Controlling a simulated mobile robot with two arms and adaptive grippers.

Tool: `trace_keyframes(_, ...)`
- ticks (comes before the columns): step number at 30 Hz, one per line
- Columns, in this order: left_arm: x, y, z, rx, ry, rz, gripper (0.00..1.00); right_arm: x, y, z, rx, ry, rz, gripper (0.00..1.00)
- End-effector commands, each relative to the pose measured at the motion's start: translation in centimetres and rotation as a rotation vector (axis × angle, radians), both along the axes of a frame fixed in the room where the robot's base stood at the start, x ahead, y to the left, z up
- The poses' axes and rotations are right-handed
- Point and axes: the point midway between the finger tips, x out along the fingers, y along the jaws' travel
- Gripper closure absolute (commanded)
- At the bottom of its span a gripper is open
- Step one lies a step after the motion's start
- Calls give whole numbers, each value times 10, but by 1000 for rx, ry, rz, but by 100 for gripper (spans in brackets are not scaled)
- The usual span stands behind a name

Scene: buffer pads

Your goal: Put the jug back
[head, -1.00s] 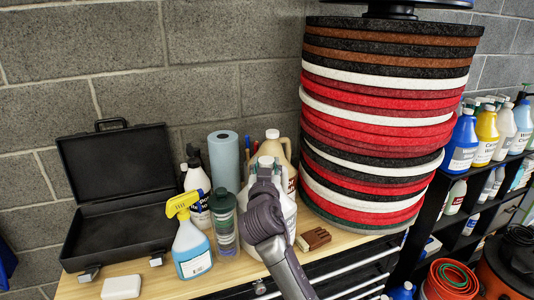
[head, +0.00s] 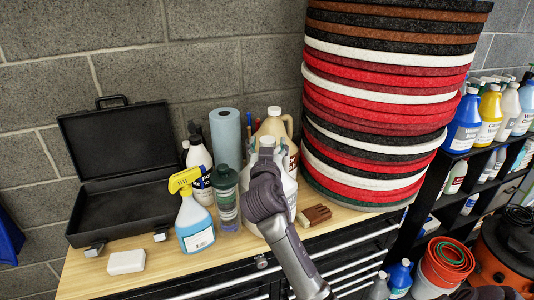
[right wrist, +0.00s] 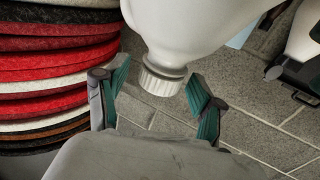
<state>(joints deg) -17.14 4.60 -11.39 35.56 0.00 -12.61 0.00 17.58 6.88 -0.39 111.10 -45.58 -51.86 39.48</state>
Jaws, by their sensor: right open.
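A white jug (head: 290,190) stands on the wooden bench top, mostly hidden in the head view behind my right arm. Its ribbed white cap (right wrist: 162,76) shows in the right wrist view, where the jug appears upside down. My right gripper (head: 266,158) is at the jug's top. In the right wrist view my right gripper (right wrist: 160,88) is open, with a green-padded finger on each side of the cap and gaps between. A tan jug (head: 278,127) with a white cap stands just behind. My left gripper is not in view.
A tall stack of floor pads (head: 385,110) stands close on the right. A spray bottle (head: 194,222), a green-capped bottle (head: 226,205) and a blue roll (head: 226,138) crowd the left. A brown brush (head: 314,215) lies right, an open black case (head: 125,205) far left.

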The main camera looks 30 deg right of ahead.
Motion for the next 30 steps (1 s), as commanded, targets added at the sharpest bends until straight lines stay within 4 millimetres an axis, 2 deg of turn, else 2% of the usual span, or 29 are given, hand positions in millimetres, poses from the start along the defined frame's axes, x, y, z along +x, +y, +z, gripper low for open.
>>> trace_keyframes(6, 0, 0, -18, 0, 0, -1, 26, -30, 24, -7, 5, -1, 3, 32)
trace_keyframes(15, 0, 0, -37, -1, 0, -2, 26, -79, 58, -6, 4, -1, 3, 32)
trace_keyframes(21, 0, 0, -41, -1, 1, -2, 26, -93, 68, -5, 3, 0, 1, 32)
trace_keyframes(30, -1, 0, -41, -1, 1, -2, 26, -95, 69, -3, 1, 1, 1, 32)
